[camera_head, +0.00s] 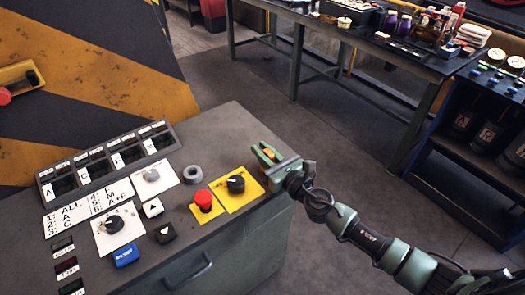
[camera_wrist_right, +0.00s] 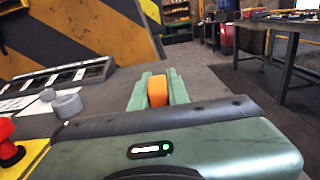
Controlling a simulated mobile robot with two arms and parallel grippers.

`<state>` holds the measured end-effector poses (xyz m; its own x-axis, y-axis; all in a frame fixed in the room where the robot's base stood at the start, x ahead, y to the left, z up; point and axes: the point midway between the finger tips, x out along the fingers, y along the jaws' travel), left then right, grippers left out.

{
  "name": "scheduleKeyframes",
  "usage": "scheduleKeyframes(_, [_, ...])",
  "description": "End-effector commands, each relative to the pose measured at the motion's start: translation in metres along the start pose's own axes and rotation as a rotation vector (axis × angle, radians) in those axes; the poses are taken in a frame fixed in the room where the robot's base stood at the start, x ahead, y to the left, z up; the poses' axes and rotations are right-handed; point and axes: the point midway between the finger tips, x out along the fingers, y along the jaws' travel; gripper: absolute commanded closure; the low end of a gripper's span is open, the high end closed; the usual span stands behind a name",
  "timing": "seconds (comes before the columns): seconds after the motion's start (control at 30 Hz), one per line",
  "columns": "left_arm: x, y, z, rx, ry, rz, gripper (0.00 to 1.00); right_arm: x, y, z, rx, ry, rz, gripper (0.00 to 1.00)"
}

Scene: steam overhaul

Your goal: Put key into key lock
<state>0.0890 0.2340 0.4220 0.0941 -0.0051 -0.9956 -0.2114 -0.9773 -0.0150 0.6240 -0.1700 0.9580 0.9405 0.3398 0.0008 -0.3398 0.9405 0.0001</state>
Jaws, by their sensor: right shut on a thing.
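My right gripper (camera_head: 266,155) is shut on an orange piece, which I take to be the key (camera_head: 270,154). It is above the right part of the grey control panel. In the right wrist view the orange key (camera_wrist_right: 157,92) is upright between the two green fingers (camera_wrist_right: 157,90); only its orange part shows. A raised grey round fitting (camera_head: 193,174), possibly the key lock, is on the panel left of the gripper. It also shows in the right wrist view (camera_wrist_right: 67,104), apart from the key. My left gripper is out of view.
The panel (camera_head: 228,130) carries a red push button (camera_head: 203,199), a black knob on a yellow plate (camera_head: 236,184), other switches, a blue button (camera_head: 125,255) and a row of lettered windows (camera_head: 104,157). A cluttered workbench (camera_head: 350,45) stands behind. The panel's back right is bare.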

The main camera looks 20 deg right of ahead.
Motion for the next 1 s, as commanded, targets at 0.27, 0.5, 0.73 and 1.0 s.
scheduleKeyframes(0.27, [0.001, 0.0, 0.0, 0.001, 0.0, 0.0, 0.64, 0.0, 0.0, -0.001, 0.0, 0.0, 0.0, 0.62])
scheduleKeyframes(0.5, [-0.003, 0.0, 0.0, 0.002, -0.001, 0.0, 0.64, 0.0, 0.0, 0.003, 0.0, 0.0, 0.0, 0.62])
scheduleKeyframes(0.73, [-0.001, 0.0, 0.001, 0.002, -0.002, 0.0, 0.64, -0.031, 0.0, 0.003, -0.003, 0.004, 0.001, 0.62])
scheduleKeyframes(1.0, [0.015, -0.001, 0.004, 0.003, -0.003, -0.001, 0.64, -0.09, 0.001, 0.001, -0.002, 0.004, 0.002, 0.62])
